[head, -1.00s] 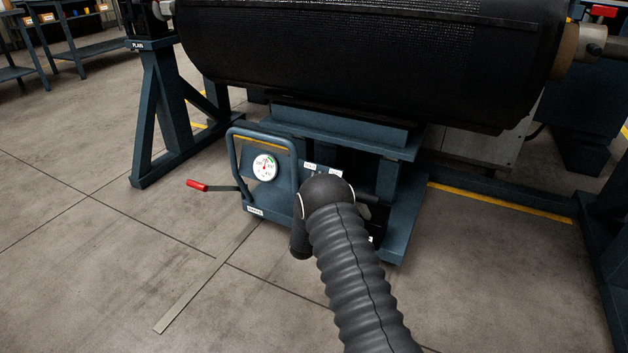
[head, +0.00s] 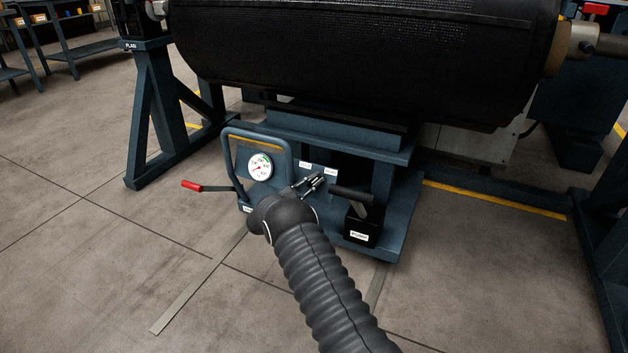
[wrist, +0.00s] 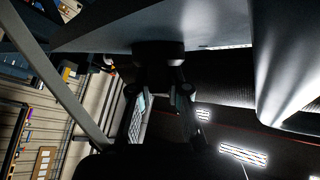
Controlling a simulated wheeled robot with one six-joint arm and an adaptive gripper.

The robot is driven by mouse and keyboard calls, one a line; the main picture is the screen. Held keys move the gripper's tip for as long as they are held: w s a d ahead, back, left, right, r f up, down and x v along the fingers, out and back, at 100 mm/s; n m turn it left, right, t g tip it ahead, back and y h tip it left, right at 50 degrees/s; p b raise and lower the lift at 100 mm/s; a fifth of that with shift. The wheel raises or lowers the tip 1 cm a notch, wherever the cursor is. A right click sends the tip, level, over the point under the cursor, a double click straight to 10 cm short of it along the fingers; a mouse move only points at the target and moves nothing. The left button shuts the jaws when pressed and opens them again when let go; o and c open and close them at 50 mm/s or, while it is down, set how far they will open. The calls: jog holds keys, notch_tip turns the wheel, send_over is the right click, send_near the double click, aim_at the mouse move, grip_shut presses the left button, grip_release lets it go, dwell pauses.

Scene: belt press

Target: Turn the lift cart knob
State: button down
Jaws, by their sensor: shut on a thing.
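The blue lift cart (head: 400,215) stands under the big black roll. My gripper (head: 314,183) reaches in low at the cart's front, right of its round white gauge (head: 260,167). In the wrist view, my gripper's fingers (wrist: 160,98) are close together, shut on a dark knob (wrist: 158,52) below a large flat surface. In the head view the knob is hidden or too small to make out at the fingertips. The gauge's red needle points to the lower left.
A red-tipped lever (head: 193,185) sticks out left of the cart. A black pedal box (head: 361,222) sits right of my gripper. A blue hoop handle (head: 229,160) rises around the gauge. The black roll (head: 360,60) hangs above. Floor is clear in front.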

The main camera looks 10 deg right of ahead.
jog(key=shift+f+m+g, duration=0.35)
jog(key=shift+m+g, duration=0.45)
jog(key=shift+a+m+g, duration=0.15)
jog(key=shift+m+g, duration=0.15)
jog(key=c, duration=1.1)
grip_release()
jog(key=shift+f+y, duration=0.1)
jog(key=shift+y, duration=0.2)
jog(key=shift+c, duration=0.2)
jog(key=shift+r, duration=0.2)
jog(key=v, duration=1.1)
jog(key=shift+a+f, duration=0.25)
jog(key=shift+a, duration=0.05)
